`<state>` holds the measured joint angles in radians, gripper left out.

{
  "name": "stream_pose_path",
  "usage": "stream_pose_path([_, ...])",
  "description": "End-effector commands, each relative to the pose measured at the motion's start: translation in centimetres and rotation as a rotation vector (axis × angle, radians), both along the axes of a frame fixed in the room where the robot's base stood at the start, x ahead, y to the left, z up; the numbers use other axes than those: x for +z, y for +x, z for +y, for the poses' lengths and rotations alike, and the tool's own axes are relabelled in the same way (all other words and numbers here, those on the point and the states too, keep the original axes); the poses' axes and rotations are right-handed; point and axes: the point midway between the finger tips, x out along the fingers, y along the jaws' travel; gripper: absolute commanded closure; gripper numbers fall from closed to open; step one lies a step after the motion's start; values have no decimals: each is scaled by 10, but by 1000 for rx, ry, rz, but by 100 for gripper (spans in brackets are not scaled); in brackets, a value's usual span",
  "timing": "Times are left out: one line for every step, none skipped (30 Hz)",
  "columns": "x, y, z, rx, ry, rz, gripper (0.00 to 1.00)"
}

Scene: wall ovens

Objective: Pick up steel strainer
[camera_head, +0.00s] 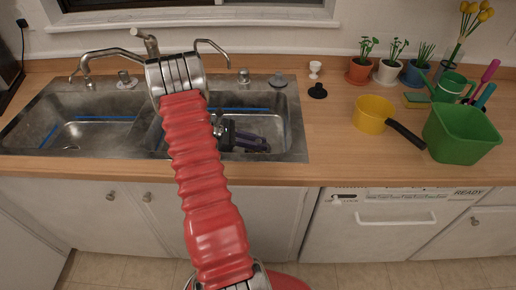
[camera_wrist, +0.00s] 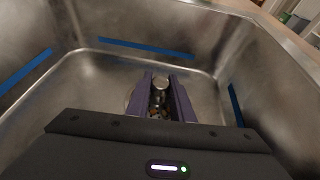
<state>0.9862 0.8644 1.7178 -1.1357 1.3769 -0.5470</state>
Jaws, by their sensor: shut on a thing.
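My gripper (camera_head: 262,147) is low inside the right basin of the double steel sink (camera_head: 293,120). In the wrist view its two purple fingers (camera_wrist: 163,82) are closed around a small, shiny, rounded steel piece, which appears to be the steel strainer (camera_wrist: 160,84). Only its upper knob shows clearly between the fingers; the rest is hidden by the fingers and the gripper body. I cannot tell whether it touches the basin floor. In the head view the strainer is not discernible.
Basin walls surround my gripper, with blue strips (camera_wrist: 145,47) on them. Faucets (camera_head: 150,42) stand behind the sink. On the right counter are a yellow pan (camera_head: 371,113), a green bin (camera_head: 461,136), a dark disc (camera_head: 317,91), a white cup (camera_head: 315,68) and potted plants (camera_head: 388,70).

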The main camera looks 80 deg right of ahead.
Motion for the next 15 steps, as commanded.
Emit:
stream_pose_path([0,0,0,0,0,0,100])
stream_pose_path([0,0,0,0,0,0,100])
stream_pose_path([0,0,0,0,0,0,100])
stream_pose_path([0,0,0,0,0,0,100])
stream_pose_path([0,0,0,0,0,0,100])
stream_pose_path([0,0,0,0,0,0,100])
stream_pose_path([1,0,0,0,0,0,100])
stream_pose_path([2,0,0,0,-1,0,100])
stream_pose_path([4,0,0,0,-1,0,100])
stream_pose_path([5,0,0,1,-1,0,100])
stream_pose_path([7,0,0,1,-1,0,100])
stream_pose_path([10,0,0,0,-2,-1,100])
stream_pose_path([14,0,0,0,-2,-1,100])
stream_pose_path([17,0,0,0,-3,-1,100])
stream_pose_path([22,0,0,0,-3,-1,100])
